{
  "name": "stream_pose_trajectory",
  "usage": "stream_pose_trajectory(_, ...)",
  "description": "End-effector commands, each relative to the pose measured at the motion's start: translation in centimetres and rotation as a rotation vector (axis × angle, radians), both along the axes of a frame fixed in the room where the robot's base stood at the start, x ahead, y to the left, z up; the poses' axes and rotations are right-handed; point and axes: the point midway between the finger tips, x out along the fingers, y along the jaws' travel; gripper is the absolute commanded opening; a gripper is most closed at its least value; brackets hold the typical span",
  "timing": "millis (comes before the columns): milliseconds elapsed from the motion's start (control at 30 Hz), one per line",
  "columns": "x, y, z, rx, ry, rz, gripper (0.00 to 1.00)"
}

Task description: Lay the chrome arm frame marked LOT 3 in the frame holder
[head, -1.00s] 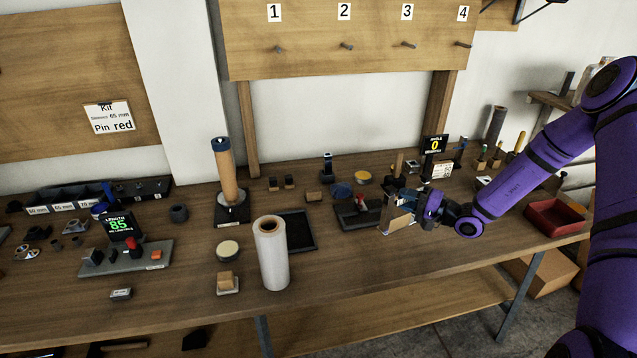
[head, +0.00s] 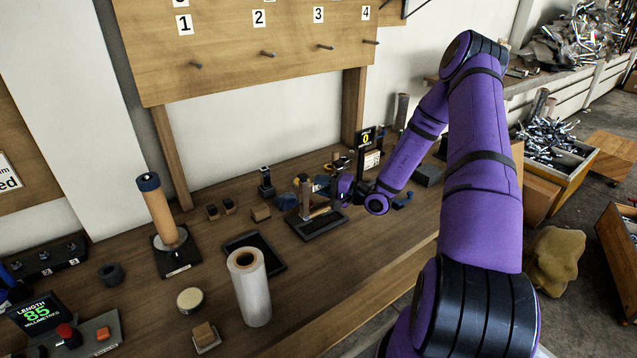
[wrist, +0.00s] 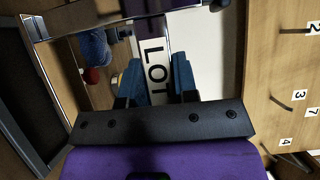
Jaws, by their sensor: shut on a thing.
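My gripper (head: 344,186) is at the far part of the bench, left of the small display. In the wrist view its two blue finger pads (wrist: 158,78) are shut on the chrome arm frame (wrist: 155,48). A white label reading "LOT" faces the wrist camera; its number is hidden. I cannot tell whether frame and tray touch.
A dark flat mat (head: 262,262), a white roll (head: 249,290) and a tan post (head: 161,212) stand left of the tray. A display reading 0 (head: 366,140) stands behind my gripper. Numbered pegs (head: 268,54) hang above. The bench front right of the roll is clear.

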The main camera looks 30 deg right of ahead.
Motion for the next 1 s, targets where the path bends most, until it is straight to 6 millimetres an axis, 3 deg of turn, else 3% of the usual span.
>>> stream_pose_trajectory(1000, 0.0, 0.1, -5.2, 0.000, -0.002, 0.001, 0.00)
